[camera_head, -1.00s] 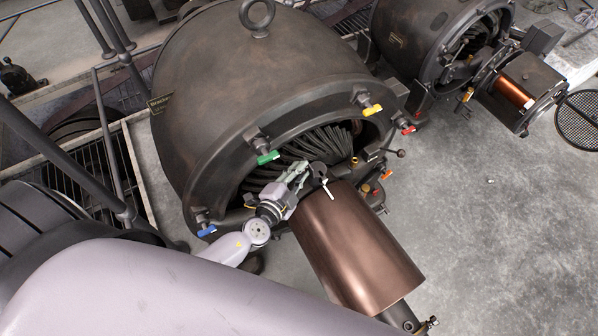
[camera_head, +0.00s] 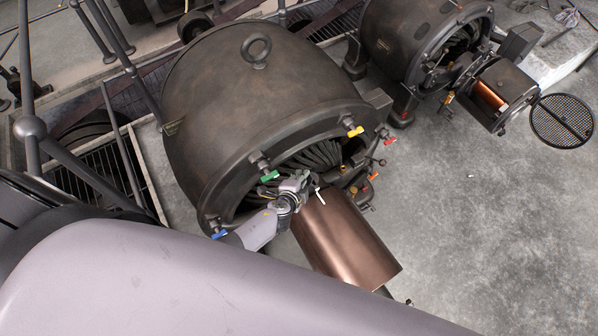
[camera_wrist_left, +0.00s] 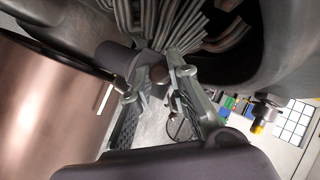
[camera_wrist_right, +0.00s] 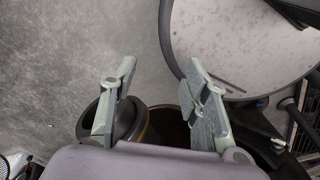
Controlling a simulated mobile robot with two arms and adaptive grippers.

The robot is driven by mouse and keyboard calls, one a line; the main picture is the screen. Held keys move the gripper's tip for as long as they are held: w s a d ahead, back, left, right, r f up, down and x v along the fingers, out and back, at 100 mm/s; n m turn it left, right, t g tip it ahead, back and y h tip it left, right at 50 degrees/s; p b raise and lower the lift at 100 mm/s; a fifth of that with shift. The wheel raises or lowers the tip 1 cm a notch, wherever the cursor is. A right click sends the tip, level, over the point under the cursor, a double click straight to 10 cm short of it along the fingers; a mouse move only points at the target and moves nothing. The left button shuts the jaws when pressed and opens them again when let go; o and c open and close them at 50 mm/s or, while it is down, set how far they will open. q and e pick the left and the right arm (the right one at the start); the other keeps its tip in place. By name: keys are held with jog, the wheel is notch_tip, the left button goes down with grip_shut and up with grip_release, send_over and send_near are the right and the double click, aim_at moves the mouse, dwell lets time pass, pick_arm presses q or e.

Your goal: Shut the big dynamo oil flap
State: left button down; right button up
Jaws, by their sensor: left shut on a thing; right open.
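The big dynamo (camera_head: 240,100) is a dark rounded housing with an open front showing grey windings (camera_head: 318,155). A copper-brown cylinder (camera_head: 345,240) sticks out of its front. My left gripper (camera_head: 306,180) is at the cylinder's inner end, below the windings. In the left wrist view its fingers (camera_wrist_left: 158,78) are shut on a small dark knob (camera_wrist_left: 158,74), beside a dark rounded part (camera_wrist_left: 114,60). I cannot clearly make out the oil flap or its angle. My right gripper (camera_wrist_right: 158,95) is open and empty in the right wrist view, and not seen in the head view.
Green (camera_head: 270,176), yellow (camera_head: 355,132), blue (camera_head: 219,234) and red (camera_head: 389,140) handles ring the opening. A smaller dynamo (camera_head: 425,40) is at upper right. The floor (camera_head: 480,220) at right is mostly clear.

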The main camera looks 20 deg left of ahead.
pick_arm(q)
jog(key=shift+w+d+r+g+p, duration=0.2)
jog(key=shift+g+p, duration=0.3)
jog(key=shift+p, duration=0.45)
jog(key=shift+f+m+y+p, duration=0.2)
jog(key=shift+m+y+p, duration=0.1)
pick_arm(e)
notch_tip(320, 180, up, 4)
jog(key=shift+f, duration=0.25)
pick_arm(q)
jog(key=c, duration=1.5)
grip_release()
jog(key=shift+c, duration=0.2)
pick_arm(e)
jog(key=shift+d, duration=0.1)
pick_arm(q)
jog(key=shift+w, duration=0.1)
